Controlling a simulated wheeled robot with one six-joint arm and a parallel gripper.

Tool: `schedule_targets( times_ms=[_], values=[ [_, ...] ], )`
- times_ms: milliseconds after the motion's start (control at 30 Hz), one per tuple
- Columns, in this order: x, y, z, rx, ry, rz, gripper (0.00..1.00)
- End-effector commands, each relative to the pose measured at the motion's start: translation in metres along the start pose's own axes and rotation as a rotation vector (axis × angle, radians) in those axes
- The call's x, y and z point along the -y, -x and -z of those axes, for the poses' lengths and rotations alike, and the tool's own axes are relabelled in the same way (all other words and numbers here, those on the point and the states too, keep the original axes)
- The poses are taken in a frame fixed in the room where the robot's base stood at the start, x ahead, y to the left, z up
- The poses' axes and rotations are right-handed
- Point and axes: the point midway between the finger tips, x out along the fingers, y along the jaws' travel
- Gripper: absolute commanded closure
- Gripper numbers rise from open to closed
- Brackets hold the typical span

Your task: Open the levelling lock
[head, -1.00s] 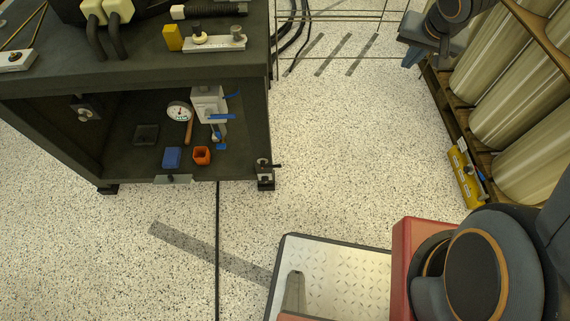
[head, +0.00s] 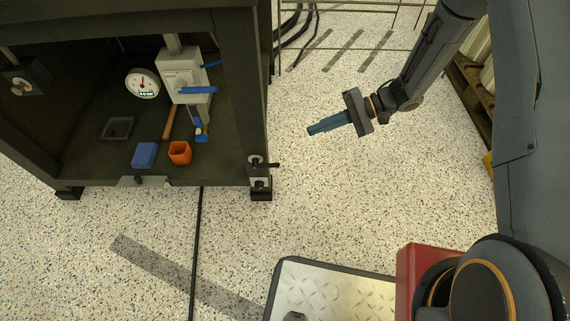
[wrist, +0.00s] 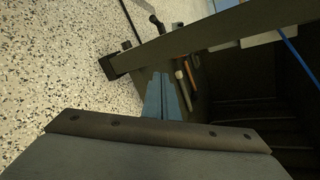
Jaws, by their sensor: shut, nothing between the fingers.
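The likely levelling lock is the small metal fitting with a black handle (head: 258,163) on the cabinet's front right corner, just above its foot. The handle points right. A black-handled part (wrist: 155,21) near the top of the wrist view looks like the same fitting, but I cannot be sure. My gripper (head: 310,130) is shut and empty, with its blue fingers together, pointing left. In the head view it hangs up and right of the fitting, apart from the cabinet. Its fingers also show in the wrist view (wrist: 162,82).
The dark open cabinet (head: 228,180) holds a gauge (head: 142,83), a grey box with blue levers (head: 182,75), a blue block (head: 144,155) and an orange cup (head: 180,153). Speckled floor (head: 350,200) right of the cabinet is clear. A pallet (head: 470,85) stands far right.

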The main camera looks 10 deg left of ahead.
Motion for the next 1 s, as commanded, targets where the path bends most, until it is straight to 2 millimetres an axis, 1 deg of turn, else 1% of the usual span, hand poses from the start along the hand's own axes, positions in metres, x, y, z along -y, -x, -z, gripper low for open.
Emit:
schedule_targets(
  times_ms=[33, 100, 200, 267, 367, 467, 800, 833, 900, 1000],
  values=[
    [-0.014, -0.008, 0.001, 0.045, -0.031, -0.004, 1.0],
    [-0.023, -0.012, -0.004, 0.091, -0.064, -0.009, 1.0],
    [-0.028, -0.016, -0.008, 0.124, -0.089, -0.015, 1.0],
    [-0.029, -0.019, -0.009, 0.132, -0.095, -0.017, 1.0],
    [-0.029, -0.03, -0.011, 0.133, -0.095, -0.017, 1.0],
    [-0.029, -0.048, -0.013, 0.134, -0.096, -0.017, 1.0],
    [-0.031, -0.114, -0.021, 0.131, -0.093, -0.017, 1.0],
    [-0.031, -0.118, -0.022, 0.131, -0.094, -0.018, 1.0],
    [-0.028, -0.115, -0.035, 0.128, -0.095, -0.015, 1.0],
    [-0.027, -0.117, -0.047, 0.128, -0.094, -0.015, 1.0]
  ],
)
